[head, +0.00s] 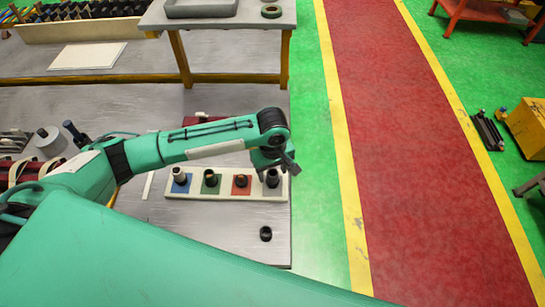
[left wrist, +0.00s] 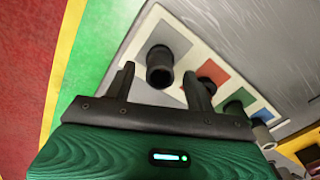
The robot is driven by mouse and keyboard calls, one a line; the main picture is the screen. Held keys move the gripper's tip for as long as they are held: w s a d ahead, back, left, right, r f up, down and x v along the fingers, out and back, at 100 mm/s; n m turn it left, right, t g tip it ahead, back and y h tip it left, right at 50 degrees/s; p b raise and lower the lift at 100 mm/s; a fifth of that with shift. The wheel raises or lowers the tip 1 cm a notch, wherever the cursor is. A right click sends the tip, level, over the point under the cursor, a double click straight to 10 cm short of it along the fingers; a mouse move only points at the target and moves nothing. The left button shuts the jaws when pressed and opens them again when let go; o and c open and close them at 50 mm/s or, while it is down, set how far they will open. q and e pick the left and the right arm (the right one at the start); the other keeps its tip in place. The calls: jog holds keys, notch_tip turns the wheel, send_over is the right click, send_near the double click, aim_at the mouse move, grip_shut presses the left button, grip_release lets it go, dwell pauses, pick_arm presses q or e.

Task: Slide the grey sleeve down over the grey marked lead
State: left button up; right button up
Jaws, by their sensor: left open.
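A pale board (head: 224,194) carries a row of coloured squares, each with a short upright piece. On the grey square at its right end stands a dark grey-black cylinder (head: 272,178), also in the left wrist view (left wrist: 160,66). I cannot tell where lead and sleeve divide in it. My left gripper (head: 276,160) is over that end of the board. In the left wrist view its open fingers (left wrist: 160,86) lie on either side of the cylinder, with gaps showing. A loose dark ring-like piece (head: 265,233) lies on the table in front of the board. My right gripper is not in view.
Pieces on the red (head: 241,183), green (head: 210,182) and blue (head: 180,180) squares stand left of the grey one. The table's (head: 225,236) right edge is close to the board. Reels and other parts crowd the left side. Bare tabletop lies around the loose piece.

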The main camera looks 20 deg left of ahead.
pick_arm(q)
notch_tip(320, 180, up, 12)
jog(key=b, duration=0.2)
jog(key=shift+r, duration=0.25)
dwell(0.4)
